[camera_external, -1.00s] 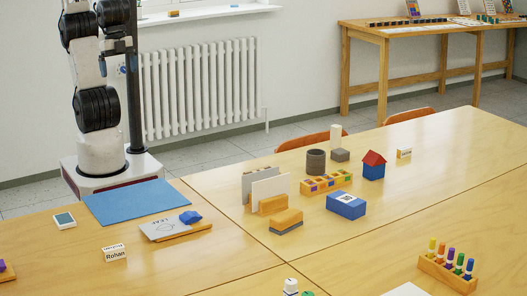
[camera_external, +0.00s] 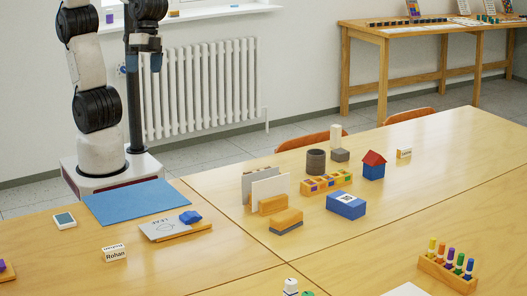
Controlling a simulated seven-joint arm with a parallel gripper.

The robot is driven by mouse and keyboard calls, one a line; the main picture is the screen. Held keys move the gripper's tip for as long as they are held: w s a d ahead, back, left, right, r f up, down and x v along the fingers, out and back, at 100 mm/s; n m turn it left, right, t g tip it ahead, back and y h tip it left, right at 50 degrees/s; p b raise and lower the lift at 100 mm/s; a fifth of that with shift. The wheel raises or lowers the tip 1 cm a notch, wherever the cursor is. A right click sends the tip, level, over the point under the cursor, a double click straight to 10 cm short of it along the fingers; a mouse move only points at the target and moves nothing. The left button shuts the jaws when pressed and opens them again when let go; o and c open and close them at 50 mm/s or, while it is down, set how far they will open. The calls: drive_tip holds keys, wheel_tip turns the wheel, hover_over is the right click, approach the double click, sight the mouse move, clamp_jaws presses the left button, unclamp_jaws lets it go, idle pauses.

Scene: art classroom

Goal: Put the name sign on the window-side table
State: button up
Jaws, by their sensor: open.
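A white name sign (camera_external: 114,253) reading "Rohan" stands on the front-left table (camera_external: 60,265), near its front. A second small sign (camera_external: 404,153), wooden with a white face, stands on the larger table to the right (camera_external: 440,150); its text is too small to read. A wooden table (camera_external: 400,33) stands against the back wall at the upper right. Which table counts as window-side is not clear from this view. My gripper (camera_external: 145,66) hangs high in front of the wall beside the radiator, open and empty, well away from both signs.
Near the Rohan sign lie a blue mat (camera_external: 137,203), a card on a wooden piece (camera_external: 165,230) and a small device (camera_external: 64,220). Blocks, a dark cup (camera_external: 316,162) and a toy house (camera_external: 374,165) crowd the larger table's left part.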

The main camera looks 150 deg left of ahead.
drive_tip(key=w+a+f+n+t+h, duration=0.25)
drive_tip(key=w+a+n, duration=0.65)
drive_tip(key=w+a, duration=0.95)
drive_tip(key=w+a+f+n+t, duration=0.1)
drive_tip(key=w+a+f+n, duration=0.15)
drive_tip(key=a, duration=0.55)
drive_tip(key=w+a+f+n+t, duration=0.1)
drive_tip(key=w+a+f+n, duration=0.15)
drive_tip(key=a, duration=0.45)
drive_tip(key=w+a+f+n+t, duration=0.1)
drive_tip(key=w+a+f+n, duration=0.15)
drive_tip(key=a, duration=0.55)
drive_tip(key=n+t+y, duration=0.2)
drive_tip(key=n+t, duration=0.3)
drive_tip(key=n, duration=0.5)
hover_over(404, 148)
drive_tip(key=d, duration=1.2)
wheel_tip(404, 148, down, 17)
drive_tip(key=s+a+f+n, duration=0.1)
drive_tip(key=s+a+f, duration=0.1)
drive_tip(key=a+f, duration=0.1)
drive_tip(key=s+a+f+n+y, duration=0.1)
drive_tip(key=s+a+f+n, duration=0.1)
drive_tip(key=a, duration=0.3)
drive_tip(key=s+a+f+n+t+y, duration=0.1)
drive_tip(key=s+a+f, duration=0.2)
drive_tip(key=a, duration=0.1)
drive_tip(key=shift+a+f+n+y, duration=0.25)
drive_tip(key=shift+f+n, duration=0.1)
drive_tip(key=shift+f, duration=0.05)
